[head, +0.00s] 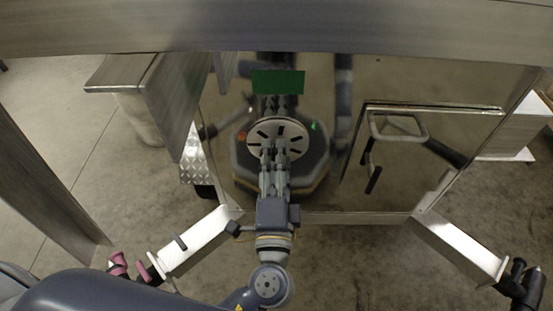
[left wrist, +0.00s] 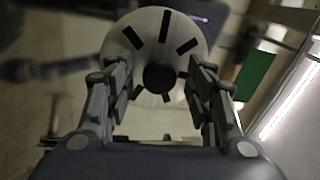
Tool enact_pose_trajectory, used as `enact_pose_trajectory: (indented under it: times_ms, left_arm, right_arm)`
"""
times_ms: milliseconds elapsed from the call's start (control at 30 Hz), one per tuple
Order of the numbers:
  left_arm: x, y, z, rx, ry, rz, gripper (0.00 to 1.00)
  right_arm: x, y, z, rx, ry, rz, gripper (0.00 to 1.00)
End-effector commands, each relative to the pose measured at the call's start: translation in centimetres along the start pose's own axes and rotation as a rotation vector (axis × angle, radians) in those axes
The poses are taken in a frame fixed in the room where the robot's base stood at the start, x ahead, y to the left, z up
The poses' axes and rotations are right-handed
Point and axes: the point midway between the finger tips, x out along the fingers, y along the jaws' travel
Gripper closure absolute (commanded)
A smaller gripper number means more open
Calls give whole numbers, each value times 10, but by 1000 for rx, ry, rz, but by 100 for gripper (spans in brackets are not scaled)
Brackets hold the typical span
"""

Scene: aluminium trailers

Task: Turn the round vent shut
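The round vent (head: 290,124) is a pale disc with dark radial slots, set on a shiny metal panel. It also shows in the left wrist view (left wrist: 141,34), with a dark round knob (left wrist: 160,77) at its middle. A red mark and a green mark sit at the left and right of the disc in the head view. My left gripper (head: 273,150) is in front of the vent. In the left wrist view its fingers (left wrist: 163,58) are apart, one on each side of the knob, with a visible gap. Whether they touch the disc I cannot tell. My right gripper is not in view.
A green plate (head: 278,82) is above the vent. A metal beam (head: 270,28) crosses above. Metal legs (head: 195,240) and (head: 458,247) stick out at both lower sides. The panel mirrors my arm.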

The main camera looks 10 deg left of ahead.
Motion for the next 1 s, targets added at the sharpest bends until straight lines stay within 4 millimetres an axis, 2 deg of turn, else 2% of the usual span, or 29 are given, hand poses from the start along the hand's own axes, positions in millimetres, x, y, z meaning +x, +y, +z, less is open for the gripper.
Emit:
enact_pose_trajectory:
  times_ms: [167,267,700,833,1000]
  left_arm:
    - [-2,1,0,0,1,3,51]
    - [-10,2,0,1,2,5,51]
    - [-96,1,0,0,2,5,51]
    - [-112,1,0,1,1,3,51]
    - [-120,1,0,0,1,1,51]
  right_arm:
    - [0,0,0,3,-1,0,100]
    - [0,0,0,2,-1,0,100]
    - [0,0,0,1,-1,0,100]
    - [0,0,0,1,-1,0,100]
    - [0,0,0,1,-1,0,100]
